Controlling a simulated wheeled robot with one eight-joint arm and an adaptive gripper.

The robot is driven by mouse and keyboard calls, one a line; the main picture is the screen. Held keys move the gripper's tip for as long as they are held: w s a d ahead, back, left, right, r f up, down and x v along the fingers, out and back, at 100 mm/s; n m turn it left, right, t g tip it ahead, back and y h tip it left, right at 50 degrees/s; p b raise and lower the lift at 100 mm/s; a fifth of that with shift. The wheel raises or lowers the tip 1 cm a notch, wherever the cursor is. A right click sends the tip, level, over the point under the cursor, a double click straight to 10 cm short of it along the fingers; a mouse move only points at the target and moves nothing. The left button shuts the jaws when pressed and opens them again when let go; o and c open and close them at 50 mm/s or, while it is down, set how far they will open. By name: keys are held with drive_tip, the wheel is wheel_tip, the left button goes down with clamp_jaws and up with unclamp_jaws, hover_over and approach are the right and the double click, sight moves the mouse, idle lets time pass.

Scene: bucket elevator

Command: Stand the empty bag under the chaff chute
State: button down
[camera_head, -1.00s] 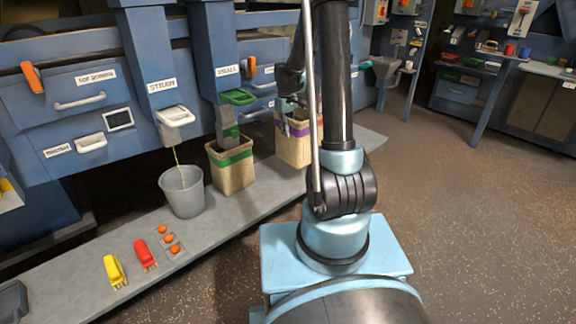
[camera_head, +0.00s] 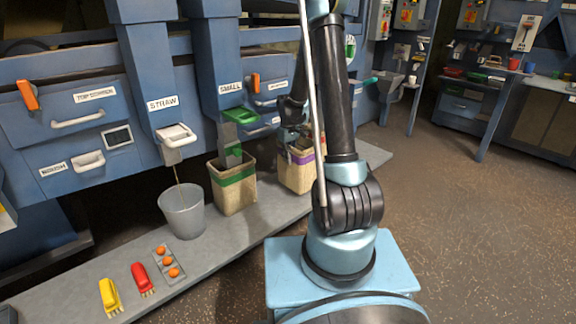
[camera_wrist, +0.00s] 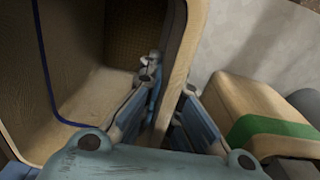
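A bag with a purple band (camera_head: 300,158) stands on the grey platform behind my arm. My gripper (camera_head: 298,132) is at its rim, partly hidden by my arm in the head view. In the wrist view, my gripper (camera_wrist: 170,90) has one finger inside the open bag and the other outside. Its fingers close on the tan bag wall (camera_wrist: 187,55). The bag's inside, with a blue line along it, fills the left of the wrist view. No chute labelled chaff is readable; my arm covers the area above the bag.
A green-banded bag (camera_head: 234,188) stands under the SMALL chute (camera_head: 238,115), and it also shows in the wrist view (camera_wrist: 265,128). A grey bucket (camera_head: 183,212) stands under the STRAW chute (camera_head: 176,135). Yellow (camera_head: 110,297) and red brushes (camera_head: 142,278) lie at the platform's front. Floor at right is clear.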

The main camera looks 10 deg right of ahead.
drive_tip(key=shift+f, duration=1.55)
drive_tip(key=c, duration=1.8)
unclamp_jaws()
drive_tip(key=shift+s, duration=0.1)
